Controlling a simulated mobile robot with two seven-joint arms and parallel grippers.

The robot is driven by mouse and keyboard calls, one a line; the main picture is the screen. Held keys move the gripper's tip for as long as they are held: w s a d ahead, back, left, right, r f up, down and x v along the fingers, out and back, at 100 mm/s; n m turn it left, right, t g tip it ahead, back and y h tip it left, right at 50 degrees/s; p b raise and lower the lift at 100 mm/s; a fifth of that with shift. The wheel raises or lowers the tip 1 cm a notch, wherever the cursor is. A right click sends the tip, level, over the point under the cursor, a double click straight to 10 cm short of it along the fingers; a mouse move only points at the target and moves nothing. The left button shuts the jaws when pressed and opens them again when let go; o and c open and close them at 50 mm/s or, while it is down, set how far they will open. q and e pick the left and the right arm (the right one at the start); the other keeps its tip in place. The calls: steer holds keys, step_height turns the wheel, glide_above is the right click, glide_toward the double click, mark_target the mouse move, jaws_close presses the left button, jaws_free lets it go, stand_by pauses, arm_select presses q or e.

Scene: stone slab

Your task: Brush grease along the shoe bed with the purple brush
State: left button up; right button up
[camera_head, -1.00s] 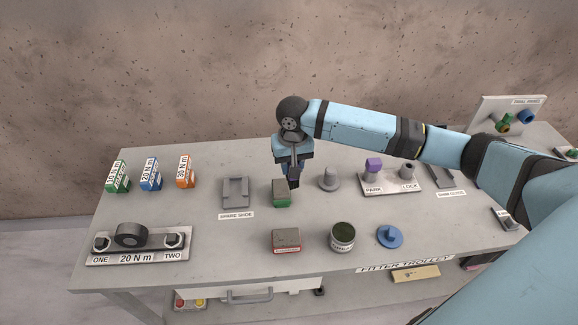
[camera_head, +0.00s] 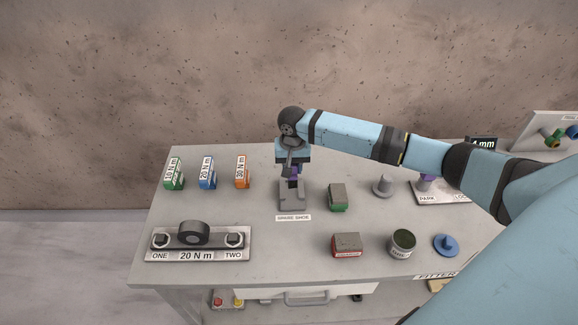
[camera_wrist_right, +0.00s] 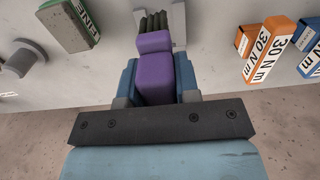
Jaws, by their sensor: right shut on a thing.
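My right gripper (camera_head: 292,172) is shut on the purple brush (camera_wrist_right: 155,68), which points bristles-first away from the wrist. The brush is mostly hidden by the gripper in the head view. The dark bristles (camera_wrist_right: 153,20) are at the grey shoe bed (camera_head: 292,198), between its two upright sides in the wrist view (camera_wrist_right: 179,22). I cannot tell whether they touch it. A round tin (camera_head: 403,243) with dark green contents stands open at the front right. Its apparent blue lid (camera_head: 446,243) lies to the right. My left gripper is not in view.
A green-based block (camera_head: 337,197) stands right of the shoe bed, and a red-based block (camera_head: 347,244) is in front. A grey knobbed piece (camera_head: 382,187) stands further right. Green, blue and orange (camera_head: 242,172) boxes stand left. A plate with a black ring (camera_head: 194,233) lies front left.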

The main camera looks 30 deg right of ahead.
mark_target(292, 181)
steer(key=shift+s+d, duration=0.1)
stand_by(0.3)
steer(key=shift+r+p, duration=0.15)
steer(key=shift+p, duration=0.7)
steer(key=shift+f+b, duration=0.4)
steer(key=shift+f, duration=2.7)
steer(key=shift+f, duration=0.1)
steer(key=shift+f+p, duration=0.1)
steer(key=shift+p, duration=0.3)
